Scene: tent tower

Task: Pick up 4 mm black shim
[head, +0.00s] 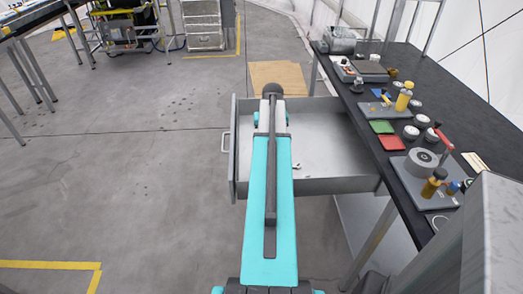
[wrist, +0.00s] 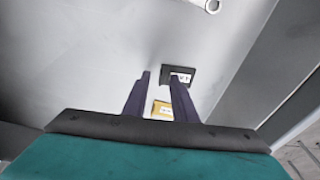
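In the wrist view a small black block with a white label (wrist: 190,70) lies on the drawer floor, just beyond the tip of my right-hand finger, which overlaps its near edge. I take it for the black shim; its label is too small to read surely. My gripper (wrist: 160,76) is open, pointing down into the drawer. A yellow block with a pale label (wrist: 162,109) shows between the fingers; contact cannot be told. In the head view my arm hides both blocks and my fingers.
The open grey drawer (head: 331,136) has raised walls around my gripper. A metal wrench-like tool (wrist: 207,4) lies farther in; a small metal piece (head: 297,167) shows in the head view. The black workbench (head: 407,93) at right holds bottles, pads and a round grey part.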

